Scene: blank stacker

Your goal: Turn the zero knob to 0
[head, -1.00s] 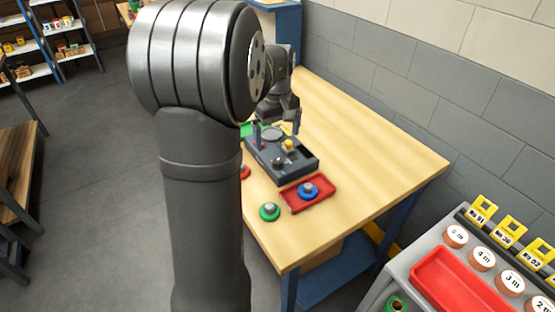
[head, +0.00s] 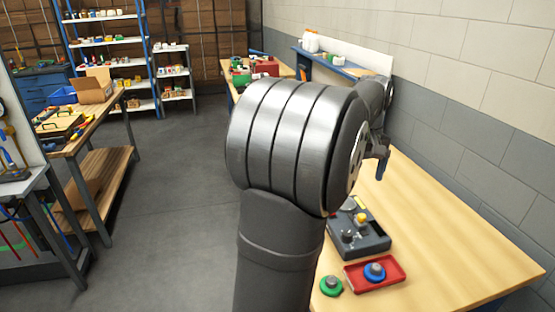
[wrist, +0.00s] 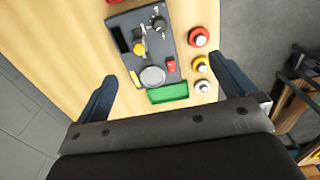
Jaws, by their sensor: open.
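A dark instrument box (head: 374,243) sits on the wooden bench; it also shows in the wrist view (wrist: 177,45). It carries a yellow knob (wrist: 139,48), a dark knob with a grey top (wrist: 158,23), a round silver plate (wrist: 152,76) and a red switch (wrist: 170,65). Which knob is the zero knob, and its setting, I cannot tell. My gripper (wrist: 168,90) is open and empty, apart from the box, with its fingers to either side of the box's near end in the wrist view. In the head view my gripper (head: 382,165) is partly hidden by my arm.
A red tray (head: 391,268) holding a blue-ringed weight (head: 375,271) lies beside the box. A green-ringed weight (head: 331,286) stands near the bench edge. A green tray (wrist: 168,93) and red, yellow and white round pieces (wrist: 199,37) lie close by. The bench's right side is clear.

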